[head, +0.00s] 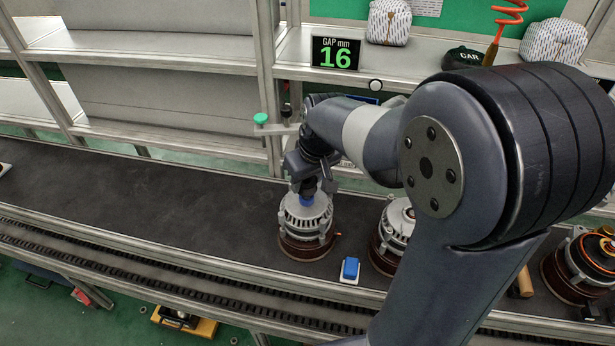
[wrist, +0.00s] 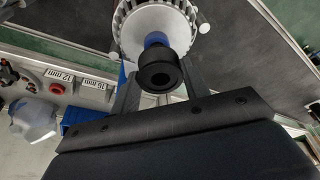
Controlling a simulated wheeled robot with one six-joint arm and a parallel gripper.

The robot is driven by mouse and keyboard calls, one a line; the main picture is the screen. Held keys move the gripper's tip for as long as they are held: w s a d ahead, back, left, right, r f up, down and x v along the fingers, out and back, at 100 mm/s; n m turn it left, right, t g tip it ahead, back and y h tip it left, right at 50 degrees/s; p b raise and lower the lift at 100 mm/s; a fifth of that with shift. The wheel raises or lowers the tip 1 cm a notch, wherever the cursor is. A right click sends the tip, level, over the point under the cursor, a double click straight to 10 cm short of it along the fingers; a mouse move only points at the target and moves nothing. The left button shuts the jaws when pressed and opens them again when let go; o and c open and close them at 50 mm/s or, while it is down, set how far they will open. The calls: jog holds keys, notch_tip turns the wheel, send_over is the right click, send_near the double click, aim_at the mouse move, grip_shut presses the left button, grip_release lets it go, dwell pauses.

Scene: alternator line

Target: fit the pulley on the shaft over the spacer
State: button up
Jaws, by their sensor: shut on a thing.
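An alternator (head: 306,228) stands upright on the dark belt; its pale finned housing (wrist: 128,30) fills the top of the wrist view. A blue spacer (wrist: 156,40) sits at its shaft and also shows in the head view (head: 306,201). My gripper (wrist: 160,86) is shut on the black pulley (wrist: 158,72), a short cylinder with a dark hole. The pulley is above the blue spacer, in line with it or nearly so. Whether the pulley touches the spacer or has the shaft in its bore, I cannot tell; the shaft is hidden.
A second alternator (head: 394,228) stands close to the right, and another (head: 578,268) farther right. A blue block on a white base (head: 349,270) lies at the belt's front edge. A display (head: 336,54) reads GAP mm 16. The belt (head: 150,210) is clear to the left.

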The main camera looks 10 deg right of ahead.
jog(key=shift+f+b, duration=1.05)
jog(key=shift+f, duration=0.4)
jog(key=o, duration=1.2)
jog(key=v, duration=1.1)
jog(key=shift+f, duration=0.1)
jog(key=x, duration=1)
jog(key=shift+f, duration=0.25)
jog(key=shift+w+r+p, duration=0.15)
jog(key=shift+r+p, duration=0.2)
jog(key=shift+p, duration=0.05)
jog(key=shift+r, duration=0.1)
